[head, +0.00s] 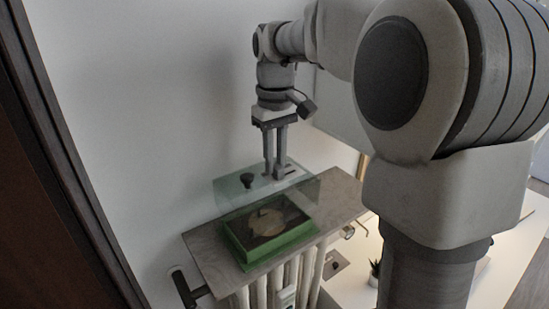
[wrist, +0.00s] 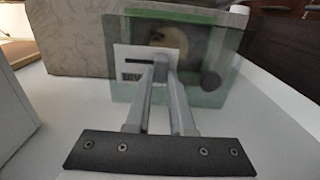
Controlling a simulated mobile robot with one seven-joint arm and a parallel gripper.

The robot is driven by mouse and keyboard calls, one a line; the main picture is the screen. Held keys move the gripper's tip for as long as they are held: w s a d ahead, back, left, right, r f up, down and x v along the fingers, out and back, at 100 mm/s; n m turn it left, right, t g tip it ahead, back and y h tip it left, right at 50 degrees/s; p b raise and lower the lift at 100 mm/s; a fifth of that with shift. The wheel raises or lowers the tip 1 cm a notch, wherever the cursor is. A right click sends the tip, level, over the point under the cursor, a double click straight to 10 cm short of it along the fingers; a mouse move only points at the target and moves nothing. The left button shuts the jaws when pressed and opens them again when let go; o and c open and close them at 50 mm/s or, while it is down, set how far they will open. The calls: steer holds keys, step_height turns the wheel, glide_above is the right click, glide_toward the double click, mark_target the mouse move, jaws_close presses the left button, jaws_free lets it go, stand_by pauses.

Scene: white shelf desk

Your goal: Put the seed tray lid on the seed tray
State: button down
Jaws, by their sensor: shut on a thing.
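The green seed tray (head: 246,258) sits on a narrow grey-brown shelf board, with dark contents and a pale round patch inside. The see-through greenish seed tray lid (head: 228,189) is above the tray and overlaps its back part in the head view. It has a dark knob (head: 246,180) and a white label with a dark slot. My gripper (head: 274,177) is shut on the lid beside the knob. In the wrist view the fingertips (wrist: 165,65) meet at the label, and the tray's green rim (wrist: 170,13) shows through and beyond the lid. I cannot tell whether lid and tray touch.
The shelf board (head: 208,262) runs along the white wall above a radiator (head: 281,276). Bare board shows at the tray's left and right. A white desk with a small potted plant (head: 375,268) stands lower right.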

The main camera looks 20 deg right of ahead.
steer(key=shift+r, duration=0.1)
steer(key=shift+f+b, duration=2.25)
steer(key=shift+f, duration=1.3)
steer(key=c, duration=0.7)
jaws_free()
step_height(320, 180, up, 18)
steer(key=p, duration=0.1)
steer(key=shift+f+p, duration=0.25)
steer(key=shift+p, duration=0.1)
